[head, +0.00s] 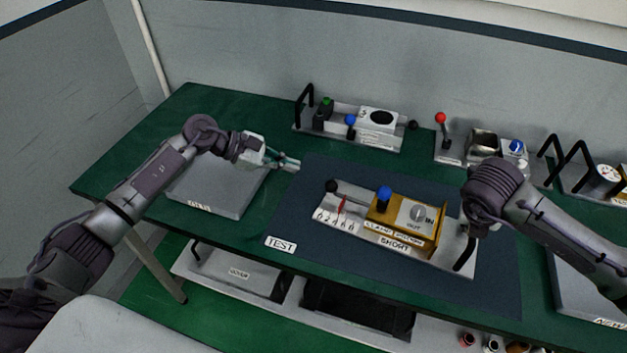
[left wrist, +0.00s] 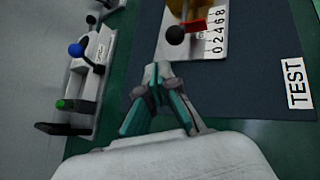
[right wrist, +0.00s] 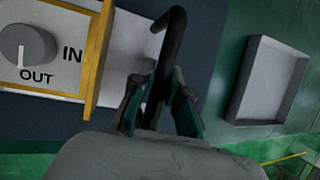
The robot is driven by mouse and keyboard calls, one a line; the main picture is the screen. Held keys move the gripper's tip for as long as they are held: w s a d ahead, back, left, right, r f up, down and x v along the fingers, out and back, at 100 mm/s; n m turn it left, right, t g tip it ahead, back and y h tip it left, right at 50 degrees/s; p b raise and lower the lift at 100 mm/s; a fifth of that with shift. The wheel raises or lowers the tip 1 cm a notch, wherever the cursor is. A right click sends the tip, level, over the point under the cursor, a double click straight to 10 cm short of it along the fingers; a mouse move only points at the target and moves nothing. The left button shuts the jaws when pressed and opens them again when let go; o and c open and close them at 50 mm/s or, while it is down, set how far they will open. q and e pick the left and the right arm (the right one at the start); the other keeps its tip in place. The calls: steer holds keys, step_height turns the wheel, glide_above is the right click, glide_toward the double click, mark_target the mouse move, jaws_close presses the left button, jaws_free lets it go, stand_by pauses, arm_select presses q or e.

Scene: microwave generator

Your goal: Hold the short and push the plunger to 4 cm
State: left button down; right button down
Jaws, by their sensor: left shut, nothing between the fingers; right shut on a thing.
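The short (head: 384,240) lies on the dark mat, with a yellow housing (head: 437,240), a blue knob (head: 384,193) and an IN/OUT dial (head: 418,214). Its black plunger knob (head: 332,186) sticks out at the left end; it also shows in the left wrist view (left wrist: 175,35). A red pointer (head: 341,206) stands over the 0-to-8 scale; I cannot read its exact mark. My left gripper (head: 297,164) is shut and empty, apart from the plunger knob, to its upper left. My right gripper (right wrist: 160,102) is shut on the black handle (right wrist: 172,45) at the short's right end.
A TEST label (head: 281,245) lies at the mat's front left. A grey tray (head: 218,185) is below my left forearm. Along the back stand a device with a black handle (head: 304,103) and one with a red-knobbed lever (head: 440,118). The mat between left gripper and plunger is clear.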

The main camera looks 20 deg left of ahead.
steer(key=shift+s+a+f, duration=0.1)
steer(key=shift+s+f, duration=0.05)
steer(key=shift+f, duration=0.1)
arm_select(q)
steer(key=v, duration=0.8)
steer(key=shift+s, duration=0.1)
arm_select(e)
steer(key=c, duration=1.4)
jaws_free()
steer(key=shift+c, duration=0.2)
steer(key=o, duration=0.4)
steer(key=shift+w, duration=0.2)
steer(key=shift+c, duration=0.2)
steer(key=shift+r, duration=0.15)
steer(key=shift+s+r, duration=0.1)
steer(key=shift+r, duration=0.2)
steer(key=v, duration=1.1)
